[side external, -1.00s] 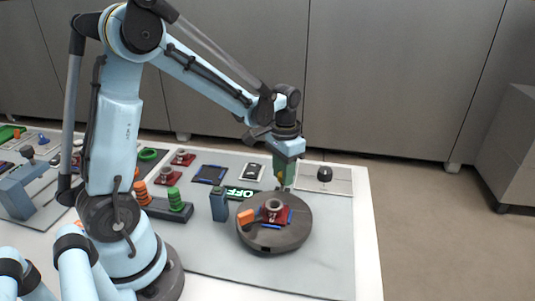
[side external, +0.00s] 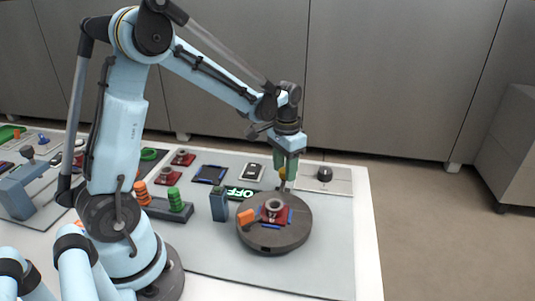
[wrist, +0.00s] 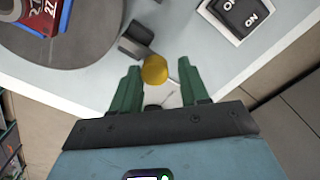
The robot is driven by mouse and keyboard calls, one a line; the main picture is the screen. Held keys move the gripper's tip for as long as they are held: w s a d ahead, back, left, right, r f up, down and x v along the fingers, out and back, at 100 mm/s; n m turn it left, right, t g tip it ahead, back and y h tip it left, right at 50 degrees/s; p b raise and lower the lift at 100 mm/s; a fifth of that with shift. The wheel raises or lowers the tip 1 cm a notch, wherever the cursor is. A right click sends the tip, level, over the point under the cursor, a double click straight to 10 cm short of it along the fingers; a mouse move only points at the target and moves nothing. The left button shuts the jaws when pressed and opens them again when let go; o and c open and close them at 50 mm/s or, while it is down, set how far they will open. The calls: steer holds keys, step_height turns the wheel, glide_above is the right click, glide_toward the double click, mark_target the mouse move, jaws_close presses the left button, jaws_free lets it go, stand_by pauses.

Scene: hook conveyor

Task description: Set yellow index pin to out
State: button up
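The yellow index pin (wrist: 154,70) shows in the wrist view as a round yellow knob beside a dark block at the turntable's edge. It lies between and just past the tips of my gripper's green fingers (wrist: 157,72). The fingers are apart, with gaps on both sides of the knob. In the side view my gripper (side external: 284,186) points down at the far rim of the round grey turntable (side external: 290,238), and a bit of the yellow pin (side external: 282,176) shows by the fingers. How far the pin is pulled out cannot be told.
A red part (side external: 272,214) with a grey ring and an orange block (side external: 246,218) sit on the turntable. A blue-grey post (side external: 219,206) stands left of it. A black knob (side external: 325,174) is to the right. A lit OFF sign (side external: 241,193) lies behind. The front-right panel is clear.

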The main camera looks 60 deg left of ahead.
steer(key=shift+o, duration=0.7)
steer(key=shift+r, duration=0.1)
step_height(320, 180, up, 12)
steer(key=shift+s+d, duration=0.15)
